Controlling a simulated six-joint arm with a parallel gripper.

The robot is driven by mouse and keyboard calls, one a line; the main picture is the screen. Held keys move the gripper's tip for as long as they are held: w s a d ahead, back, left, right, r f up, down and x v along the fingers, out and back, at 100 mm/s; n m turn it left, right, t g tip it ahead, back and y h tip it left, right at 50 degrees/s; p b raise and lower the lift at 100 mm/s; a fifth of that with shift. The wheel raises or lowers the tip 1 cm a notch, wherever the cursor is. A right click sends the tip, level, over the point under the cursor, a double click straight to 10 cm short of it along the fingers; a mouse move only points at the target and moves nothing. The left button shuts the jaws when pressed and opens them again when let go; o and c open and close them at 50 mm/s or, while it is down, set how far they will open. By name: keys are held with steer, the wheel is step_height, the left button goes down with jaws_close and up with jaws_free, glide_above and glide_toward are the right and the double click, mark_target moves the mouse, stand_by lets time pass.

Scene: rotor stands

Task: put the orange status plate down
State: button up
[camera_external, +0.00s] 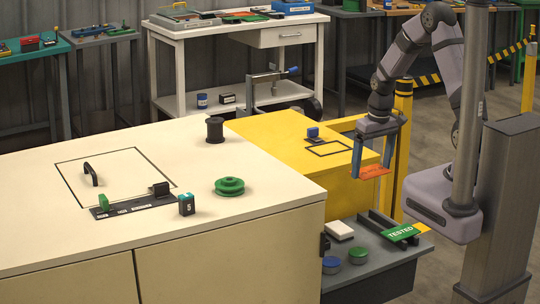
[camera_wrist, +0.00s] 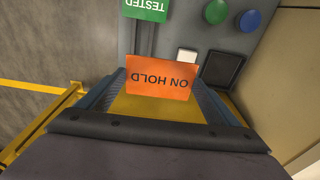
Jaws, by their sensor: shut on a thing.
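The orange status plate (camera_external: 375,172) reads "ON HOLD". It also shows in the wrist view (camera_wrist: 160,88), with its lettering upside down. My gripper (camera_external: 376,165) is shut on it, with one finger at each side edge. The plate hangs in the air near the right end of the yellow cabinet (camera_external: 270,130), touching no surface that I can see. A green "TESTED" plate (camera_external: 402,233) lies by a dark rack on the low grey shelf (camera_external: 375,268); it also shows in the wrist view (camera_wrist: 146,9).
A black outlined rectangle (camera_external: 328,148) marks the yellow top, with a blue-topped block (camera_external: 312,133) beside it. The shelf bears a white block (camera_external: 339,230), a blue disc (camera_external: 331,265) and a green disc (camera_external: 358,256). A yellow rail (camera_external: 362,123) stands behind my gripper.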

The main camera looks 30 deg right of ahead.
steer(key=w+a+r+n+p, duration=0.2)
steer(key=w+a+r+p, duration=0.35)
steer(key=w+a, duration=0.2)
step_height(320, 180, up, 11)
steer(key=n+y+p, duration=0.1)
steer(key=n+p, duration=0.6)
steer(key=p, duration=0.4)
glide_above(240, 163)
steer(key=shift+r, duration=0.15)
steer(key=shift+f+b, duration=2.55)
steer(key=shift+f, duration=0.8)
steer(key=shift+d+f, duration=0.1)
steer(key=shift+f, duration=0.35)
steer(key=shift+s+f+b, duration=0.2)
steer(key=shift+f+b, duration=0.05)
steer(key=shift+b, duration=0.15)
